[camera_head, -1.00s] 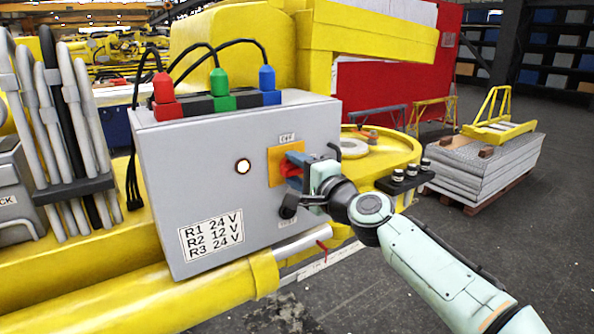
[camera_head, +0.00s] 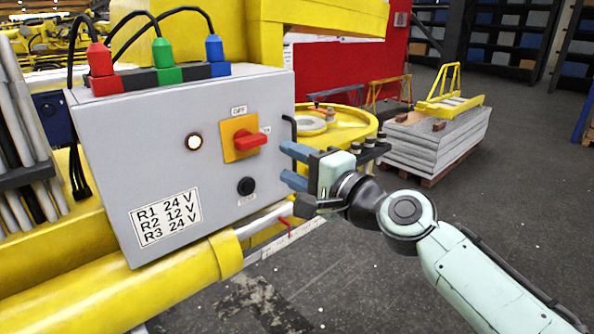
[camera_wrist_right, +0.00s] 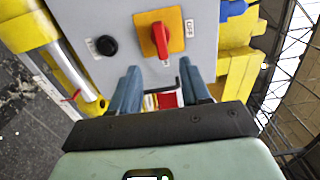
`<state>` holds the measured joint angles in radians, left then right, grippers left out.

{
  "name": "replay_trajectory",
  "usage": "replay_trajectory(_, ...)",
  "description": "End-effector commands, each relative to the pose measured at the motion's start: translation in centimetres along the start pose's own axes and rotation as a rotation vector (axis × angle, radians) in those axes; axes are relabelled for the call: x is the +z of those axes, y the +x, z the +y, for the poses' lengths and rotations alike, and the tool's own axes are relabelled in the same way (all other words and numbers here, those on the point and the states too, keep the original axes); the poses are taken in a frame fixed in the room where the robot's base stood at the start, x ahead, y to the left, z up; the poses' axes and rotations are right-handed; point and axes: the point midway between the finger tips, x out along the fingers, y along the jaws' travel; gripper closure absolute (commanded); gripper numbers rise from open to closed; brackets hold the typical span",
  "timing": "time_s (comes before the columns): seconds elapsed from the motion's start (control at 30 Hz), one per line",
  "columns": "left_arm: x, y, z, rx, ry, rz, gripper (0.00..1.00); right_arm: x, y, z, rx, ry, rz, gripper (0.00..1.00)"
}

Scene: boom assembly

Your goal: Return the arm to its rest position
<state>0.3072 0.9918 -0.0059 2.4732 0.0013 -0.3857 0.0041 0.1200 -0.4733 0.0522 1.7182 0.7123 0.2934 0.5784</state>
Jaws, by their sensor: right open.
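My right gripper (camera_head: 291,166) is open and empty, with its two blue fingers apart beside the right edge of the grey control box (camera_head: 105,135). The red rotary switch (camera_head: 250,141) on its yellow plate is on the box front, to the left of the fingers and apart from them. In the right wrist view the open fingers (camera_wrist_right: 155,88) point toward the box, with the red switch (camera_wrist_right: 160,40) ahead of them. My left gripper is not in view.
A black button (camera_head: 246,186) and a lit round lamp (camera_head: 194,142) are on the box. Red, green and blue plugs (camera_head: 162,53) stand on top. A yellow pipe (camera_head: 190,275) runs below. A stack of grey slabs (camera_head: 435,140) stands at the right, with open floor around.

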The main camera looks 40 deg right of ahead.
Motion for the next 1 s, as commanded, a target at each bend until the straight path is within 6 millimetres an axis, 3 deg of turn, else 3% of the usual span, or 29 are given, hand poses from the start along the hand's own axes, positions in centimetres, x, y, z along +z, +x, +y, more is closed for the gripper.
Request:
replay_trajectory(0.17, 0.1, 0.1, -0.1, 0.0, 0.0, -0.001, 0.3, 0.0, -0.7, 0.0, 0.0, 0.0, 0.002, 0.53)
replay_trajectory(0.7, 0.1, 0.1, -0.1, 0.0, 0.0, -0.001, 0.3, -0.1, -0.3, 0.5, 0.012, -0.003, 0.002, 0.53)
replay_trajectory(0.77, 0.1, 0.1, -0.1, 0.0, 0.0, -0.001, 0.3, -0.2, 0.6, 1.8, 0.039, -0.011, 0.003, 0.53)
replay_trajectory(0.87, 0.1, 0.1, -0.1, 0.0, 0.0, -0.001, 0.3, -0.5, 3.1, 6.0, 0.122, -0.042, 0.008, 0.53)
replay_trajectory(1.0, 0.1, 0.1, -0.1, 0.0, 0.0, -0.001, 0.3, -0.7, 7.3, 15.5, 0.299, -0.117, 0.002, 0.53)
